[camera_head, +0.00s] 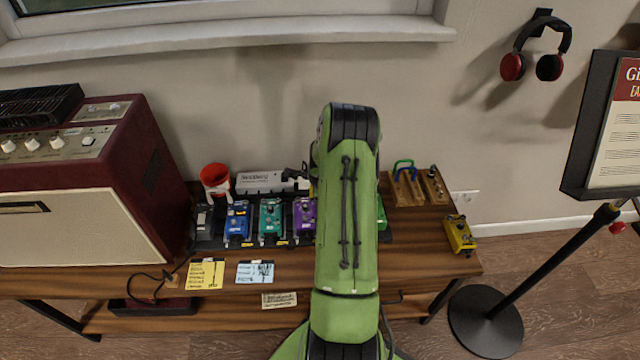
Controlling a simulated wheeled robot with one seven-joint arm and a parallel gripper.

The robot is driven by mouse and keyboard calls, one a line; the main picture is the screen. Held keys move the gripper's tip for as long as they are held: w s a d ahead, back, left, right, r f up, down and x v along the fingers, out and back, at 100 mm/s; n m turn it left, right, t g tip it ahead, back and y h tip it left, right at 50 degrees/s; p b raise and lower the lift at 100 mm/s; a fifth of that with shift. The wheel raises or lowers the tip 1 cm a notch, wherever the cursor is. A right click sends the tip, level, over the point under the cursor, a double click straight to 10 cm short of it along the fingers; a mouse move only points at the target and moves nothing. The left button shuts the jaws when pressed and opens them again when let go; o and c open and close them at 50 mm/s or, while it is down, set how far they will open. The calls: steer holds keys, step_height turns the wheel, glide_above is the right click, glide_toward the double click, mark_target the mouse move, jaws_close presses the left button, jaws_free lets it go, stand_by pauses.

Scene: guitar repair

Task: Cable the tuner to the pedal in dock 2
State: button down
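A pedalboard (215,243) lies on the wooden table in the head view. On it, from left to right, stand a small dark grey pedal (203,220), a blue pedal (237,222), a teal pedal (271,220) and a purple pedal (304,217). A green pedal (381,215) shows partly past my arm. I cannot read which one is the tuner, nor any dock numbers. A short green and blue cable (404,165) sits in a wooden holder (407,190) at the back right. My green arm covers the board's right part, and my gripper is hidden.
A dark red amplifier (140,170) fills the table's left. A yellow pedal (460,234) is at the right edge. Paper notes (206,274) lie in front. A sign stand (540,270) is right.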

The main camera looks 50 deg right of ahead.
steer(key=shift+f, duration=0.2)
steer(key=c, duration=1)
jaws_free()
steer(key=shift+c, duration=0.2)
steer(key=shift+o, duration=0.5)
steer(key=o, duration=0.3)
steer(key=shift+r, duration=0.1)
steer(key=shift+r+p, duration=2.35)
steer(key=shift+r, duration=1.6)
